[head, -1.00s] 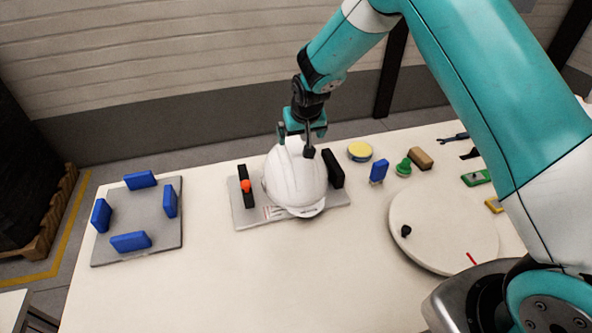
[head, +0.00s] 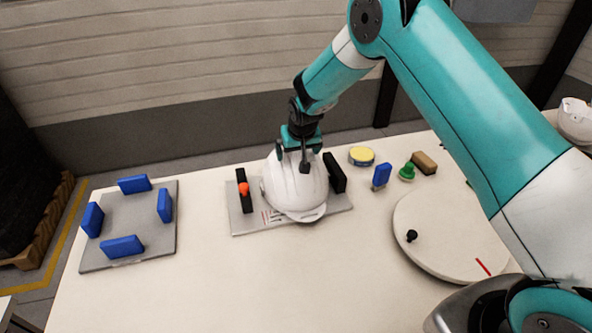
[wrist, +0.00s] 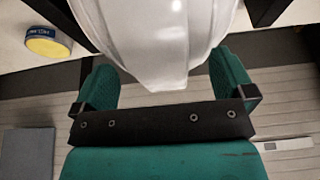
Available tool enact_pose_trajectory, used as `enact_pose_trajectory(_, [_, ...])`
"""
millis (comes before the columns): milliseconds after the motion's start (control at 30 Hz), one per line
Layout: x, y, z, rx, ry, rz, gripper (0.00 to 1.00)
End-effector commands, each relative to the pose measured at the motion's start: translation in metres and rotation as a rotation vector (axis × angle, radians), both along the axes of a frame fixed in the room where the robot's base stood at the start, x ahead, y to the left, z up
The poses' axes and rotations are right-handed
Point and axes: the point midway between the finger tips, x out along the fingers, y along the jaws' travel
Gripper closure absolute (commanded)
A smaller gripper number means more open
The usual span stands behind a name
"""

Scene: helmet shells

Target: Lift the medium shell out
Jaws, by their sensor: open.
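A white helmet shell (head: 297,190) sits upright on a grey plate (head: 245,222), between two black blocks. My gripper (head: 297,162) is at the back upper part of the shell, pointing down. In the wrist view the gripper (wrist: 167,78) is open, with one green finger on each side of the white shell (wrist: 155,40). The shell's rounded edge lies between the fingers. I cannot tell whether either finger touches it.
The left black block (head: 241,178) has an orange knob (head: 244,188); the right black block (head: 334,172) stands close to the shell. A grey plate with several blue blocks (head: 122,246) lies left. A round white turntable (head: 440,235) and a yellow-topped tin (head: 361,156) are right. The front middle table is clear.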

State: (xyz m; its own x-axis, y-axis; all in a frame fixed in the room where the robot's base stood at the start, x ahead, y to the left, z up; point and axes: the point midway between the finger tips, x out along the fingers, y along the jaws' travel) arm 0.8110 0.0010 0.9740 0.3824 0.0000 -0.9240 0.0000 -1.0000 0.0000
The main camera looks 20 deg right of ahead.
Motion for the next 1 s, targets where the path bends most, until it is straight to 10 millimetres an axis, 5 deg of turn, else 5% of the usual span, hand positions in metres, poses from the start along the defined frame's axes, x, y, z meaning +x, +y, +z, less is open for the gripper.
enact_pose_trajectory(67, [0.0,0.0,0.0,0.0,0.0,0.0,0.0])
enact_pose_trajectory(400, [0.0,0.0,0.0,0.0,0.001,0.0,0.74])
enact_pose_trajectory(1000, [0.0,0.0,0.026,0.0,-0.002,0.0,0.78])
